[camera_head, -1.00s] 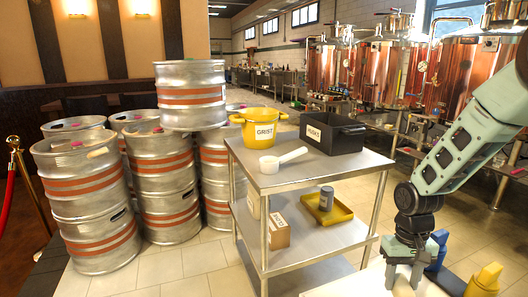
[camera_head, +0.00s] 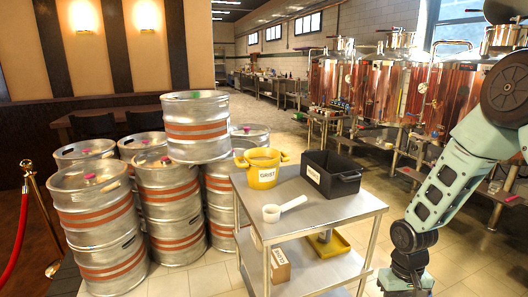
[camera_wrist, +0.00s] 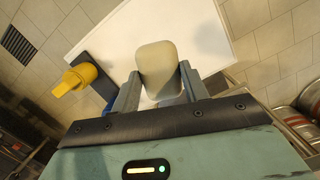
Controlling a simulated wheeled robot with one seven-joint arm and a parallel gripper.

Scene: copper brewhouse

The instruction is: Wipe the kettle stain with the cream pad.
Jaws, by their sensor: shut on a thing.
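In the wrist view, my gripper (camera_wrist: 158,90) is shut on the cream pad (camera_wrist: 157,68), a rounded pale block that sticks out past the fingertips. Below it is a flat white surface (camera_wrist: 110,35); I cannot tell whether the pad touches it. In the head view, my wrist is at the bottom right and the fingers are cut off by the frame edge. Copper kettles (camera_head: 387,100) stand at the back right, well beyond my arm. I cannot make out a stain on them.
A steel cart (camera_head: 310,218) carries a yellow GRIST pot (camera_head: 262,176), a black bin (camera_head: 316,182) and a white scoop (camera_head: 271,213). Steel kegs (camera_head: 97,225) stack at left beside a red rope. Tiled floor shows between cart and kettles.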

